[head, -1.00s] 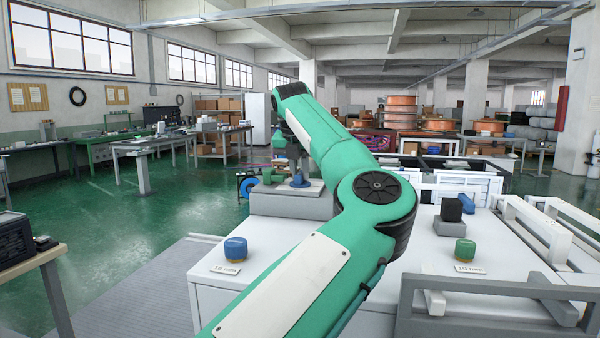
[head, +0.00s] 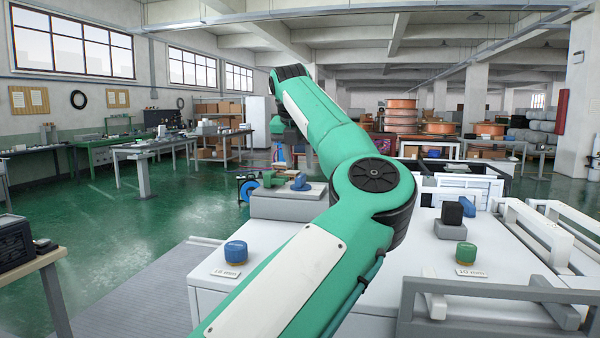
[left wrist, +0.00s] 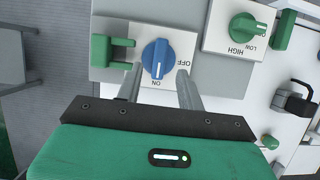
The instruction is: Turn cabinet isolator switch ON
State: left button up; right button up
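The isolator switch is a blue rotary knob (left wrist: 156,59) on a white plate marked ON and OFF, and its white line points toward ON. In the head view the blue knob (head: 300,182) sits on a grey box on the white cabinet. My left gripper (left wrist: 160,70) is open, with its two fingers apart and the knob in view between and beyond their tips. In the head view the left gripper (head: 287,140) is above the knob, clear of it, partly hidden by my arm. My right gripper is in neither view.
A green bracket (left wrist: 112,48) stands beside the knob, and a green HIGH/LOW knob (left wrist: 243,27) is on a separate plate. On the cabinet top are a blue cap (head: 235,252), a green cap (head: 466,254) and a black block (head: 452,212). Grey rails (head: 500,292) border the right front.

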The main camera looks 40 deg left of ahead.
pick_arm(q)
jog(key=v, duration=0.9)
